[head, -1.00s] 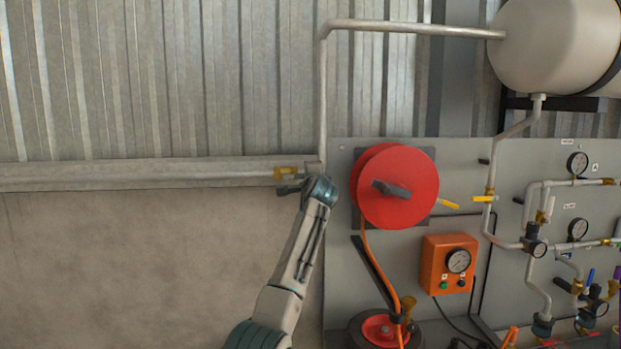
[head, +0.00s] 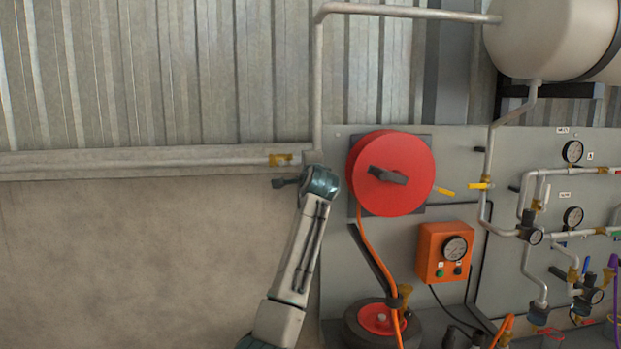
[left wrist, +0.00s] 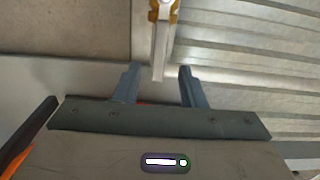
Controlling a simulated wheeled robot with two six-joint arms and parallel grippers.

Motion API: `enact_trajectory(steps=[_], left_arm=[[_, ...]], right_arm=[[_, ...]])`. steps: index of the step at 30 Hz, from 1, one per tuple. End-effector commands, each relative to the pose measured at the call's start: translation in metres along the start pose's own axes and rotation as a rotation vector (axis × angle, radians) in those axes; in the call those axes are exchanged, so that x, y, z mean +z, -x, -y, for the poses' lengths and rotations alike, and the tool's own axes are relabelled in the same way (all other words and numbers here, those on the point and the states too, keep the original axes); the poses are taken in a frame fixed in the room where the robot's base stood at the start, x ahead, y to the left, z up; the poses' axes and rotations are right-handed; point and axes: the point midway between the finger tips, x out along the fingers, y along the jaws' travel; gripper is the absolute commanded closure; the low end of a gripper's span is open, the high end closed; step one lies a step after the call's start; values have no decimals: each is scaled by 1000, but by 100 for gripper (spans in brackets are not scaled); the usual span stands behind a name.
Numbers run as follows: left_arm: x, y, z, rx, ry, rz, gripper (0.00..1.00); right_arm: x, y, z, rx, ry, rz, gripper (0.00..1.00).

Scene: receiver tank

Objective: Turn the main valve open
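A brass valve fitting (head: 280,160) sits on the horizontal wall pipe at the left. It also shows in the left wrist view (left wrist: 163,10), with a light grey bar (left wrist: 160,50) running from it towards my fingers. I cannot tell whether this bar is a lever or pipe. My left gripper (head: 284,183) is just below the fitting in the head view. In the left wrist view it (left wrist: 158,78) is open, with the bar's end between its spread fingertips and no clear contact. A yellow lever (head: 480,185) is on the tank's down pipe. My right gripper is out of view.
A red hose reel (head: 390,172) stands right of my left wrist. An orange gauge box (head: 445,252) and several pipes and gauges fill the grey panel (head: 460,145). The tank (head: 550,35) is at upper right.

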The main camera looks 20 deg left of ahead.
Motion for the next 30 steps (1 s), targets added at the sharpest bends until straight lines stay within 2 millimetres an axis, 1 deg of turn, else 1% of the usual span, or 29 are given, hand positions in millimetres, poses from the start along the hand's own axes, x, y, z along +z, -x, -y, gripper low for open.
enact_trajectory(steps=[1, 4, 6, 10, 14, 26, 28, 29, 30], left_arm=[[-1, 10, -4, -2, 3, -2, 63], [-1, 25, -3, -2, 4, -3, 63], [-1, 34, -2, -1, 2, -2, 63], [0, 43, -1, 0, 2, -1, 63], [0, 46, 0, 1, 0, -1, 63], [0, 46, 0, 1, 1, -1, 63], [-1, 44, -5, 6, 1, -3, 63], [-2, 43, -11, 12, 2, -5, 63], [-4, 41, -21, 24, 4, -11, 63]], right_arm=[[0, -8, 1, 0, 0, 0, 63], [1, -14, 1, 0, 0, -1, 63], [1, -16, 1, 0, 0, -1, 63], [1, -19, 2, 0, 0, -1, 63], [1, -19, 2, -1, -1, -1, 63], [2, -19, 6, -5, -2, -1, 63], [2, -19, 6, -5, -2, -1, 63], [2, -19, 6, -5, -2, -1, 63], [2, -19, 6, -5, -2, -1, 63]])
